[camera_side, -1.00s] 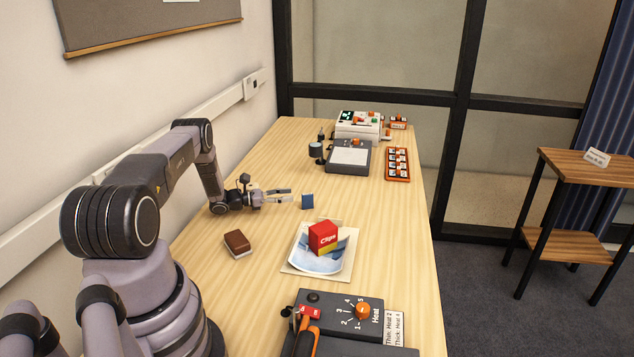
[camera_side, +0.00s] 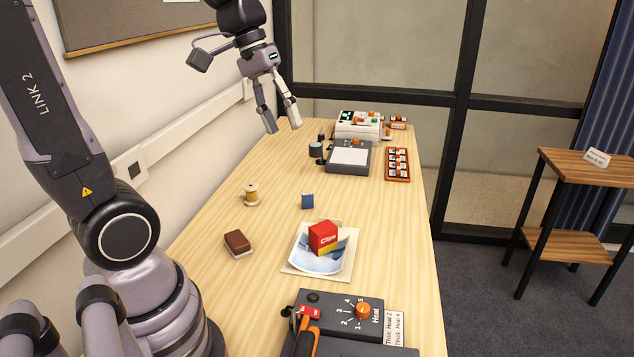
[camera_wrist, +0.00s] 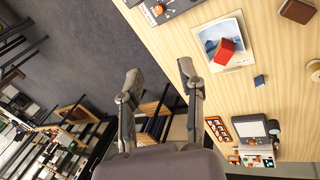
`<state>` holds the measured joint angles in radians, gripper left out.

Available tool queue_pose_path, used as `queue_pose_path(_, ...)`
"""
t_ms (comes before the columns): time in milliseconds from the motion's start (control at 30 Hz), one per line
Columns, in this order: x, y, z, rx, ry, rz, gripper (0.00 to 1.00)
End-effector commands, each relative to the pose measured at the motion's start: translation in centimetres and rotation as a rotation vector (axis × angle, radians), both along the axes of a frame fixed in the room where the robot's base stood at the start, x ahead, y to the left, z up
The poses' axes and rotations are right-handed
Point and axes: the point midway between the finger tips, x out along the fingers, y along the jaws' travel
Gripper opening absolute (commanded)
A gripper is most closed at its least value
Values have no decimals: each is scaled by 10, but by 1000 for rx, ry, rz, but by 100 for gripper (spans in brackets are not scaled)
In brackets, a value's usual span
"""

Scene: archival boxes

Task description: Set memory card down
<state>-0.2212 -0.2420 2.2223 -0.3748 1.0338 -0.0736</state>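The memory card (camera_side: 307,201) is a small blue piece standing on the wooden table, beyond the red Clips box. It also shows in the wrist view (camera_wrist: 260,81) as a small blue shape on the table. My gripper (camera_side: 283,129) is raised high above the table's far left part, well away from the card. Its fingers are spread apart with nothing between them, and the wrist view also shows the open gripper (camera_wrist: 158,80) empty.
A red Clips box (camera_side: 323,238) sits on papers (camera_side: 318,262) near the card. A brown block (camera_side: 237,243) and a yellow spool (camera_side: 251,194) stand to the left. A heat device (camera_side: 340,315) is in front; a grey machine (camera_side: 348,157) and an orange-framed tray (camera_side: 397,164) are behind.

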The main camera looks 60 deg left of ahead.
Motion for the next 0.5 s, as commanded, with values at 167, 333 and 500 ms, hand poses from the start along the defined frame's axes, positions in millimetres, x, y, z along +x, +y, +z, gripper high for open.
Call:
queue_pose_path(167,-66,-3,6,262,-195,-234,37)
queue_pose_path(333,-94,4,3,398,-303,-348,37)
queue_pose_path(500,-99,6,2,434,-330,-375,37)
